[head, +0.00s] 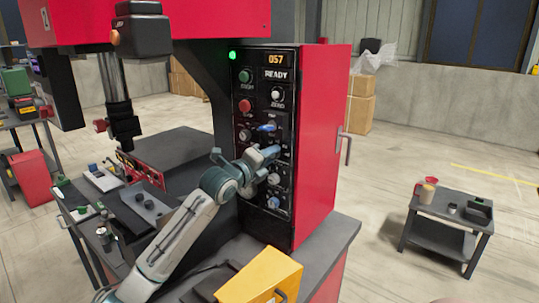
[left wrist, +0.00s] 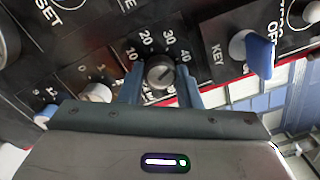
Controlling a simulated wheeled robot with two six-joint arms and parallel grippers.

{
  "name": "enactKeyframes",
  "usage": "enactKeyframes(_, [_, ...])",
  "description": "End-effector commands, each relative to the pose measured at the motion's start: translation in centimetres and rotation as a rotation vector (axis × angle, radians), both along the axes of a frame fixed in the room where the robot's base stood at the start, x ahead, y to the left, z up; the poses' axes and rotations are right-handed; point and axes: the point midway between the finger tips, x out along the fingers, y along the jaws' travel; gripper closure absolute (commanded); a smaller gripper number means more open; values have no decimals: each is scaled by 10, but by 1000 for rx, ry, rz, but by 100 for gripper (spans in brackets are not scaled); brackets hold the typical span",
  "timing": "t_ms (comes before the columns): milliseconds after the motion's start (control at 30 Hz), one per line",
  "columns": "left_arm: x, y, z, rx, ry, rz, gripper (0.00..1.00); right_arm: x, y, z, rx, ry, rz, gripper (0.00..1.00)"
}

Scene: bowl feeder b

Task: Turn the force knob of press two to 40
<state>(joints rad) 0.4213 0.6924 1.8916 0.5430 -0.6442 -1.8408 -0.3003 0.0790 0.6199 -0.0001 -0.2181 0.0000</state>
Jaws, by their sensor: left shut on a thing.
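The press (head: 325,150) has a red cabinet with a black control panel (head: 263,100) on its front. The panel's display reads 057 above the word READY. My left gripper (head: 274,152) reaches the panel's middle and covers what it holds in the head view. In the left wrist view, my left gripper (left wrist: 160,85) has a finger on each side of a round dark knob (left wrist: 160,71) and is shut on it. Numbers 10, 20, 30 and 40 are printed around this knob. I cannot read its pointer's exact setting. My right gripper is not in view.
Close to the gripped knob are a blue-handled key switch (left wrist: 258,52) and a pale knob (left wrist: 96,92). A green lamp (head: 232,56) glows on the press. A yellow box (head: 262,277) stands in front. A small dark table (head: 448,238) stands at the right with clear floor around it.

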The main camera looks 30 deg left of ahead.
Motion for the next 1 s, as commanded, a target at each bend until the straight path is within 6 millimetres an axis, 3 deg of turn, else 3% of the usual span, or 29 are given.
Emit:
enactKeyframes(500, [0, 0, -1, 364, -28, 0, 92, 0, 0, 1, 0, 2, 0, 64])
enactKeyframes(1000, [0, 0, -1, 448, -33, -1, 92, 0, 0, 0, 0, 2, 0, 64])
